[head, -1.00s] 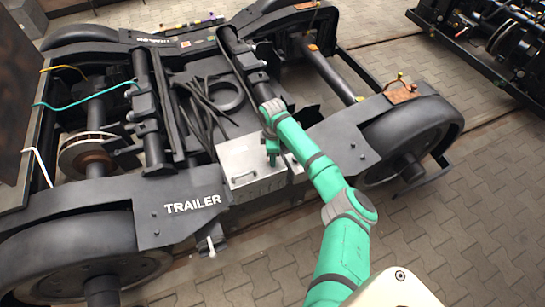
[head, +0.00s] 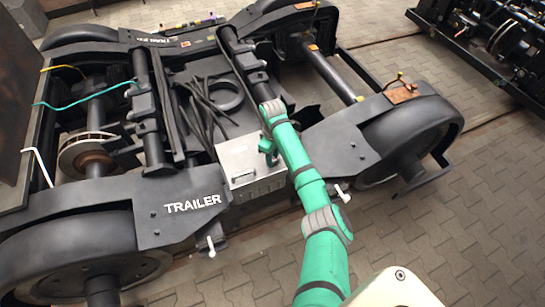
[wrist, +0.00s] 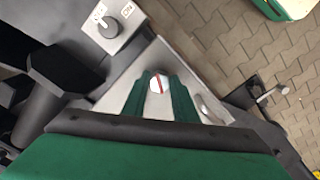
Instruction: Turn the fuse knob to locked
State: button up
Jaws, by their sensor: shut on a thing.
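A round white knob with a red stripe (wrist: 158,84) sits on the metal face of a grey box, seen in the wrist view. I take it to be the fuse knob; its label cannot be read. My gripper (wrist: 160,92) has its two green fingers on either side of the knob and is shut on it. In the head view my gripper (head: 267,148) reaches the grey box (head: 238,158) at the bogie's middle; the knob is hidden there by my arm.
A second, dark knob (wrist: 109,27) sits on a small labelled plate beside the box. A white-ended lever (wrist: 272,94) sticks out at the right, and another (head: 210,247) hangs below the TRAILER frame (head: 180,215). Paved floor (head: 480,250) is free at the right.

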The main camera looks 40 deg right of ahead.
jog(key=m, duration=0.6)
jog(key=shift+a, duration=0.25)
jog(key=m, duration=0.5)
jog(key=shift+m, duration=0.4)
jog(key=o, duration=1.1)
jog(key=shift+d, duration=0.1)
jog(key=shift+c, duration=0.2)
jog(key=shift+r, duration=0.15)
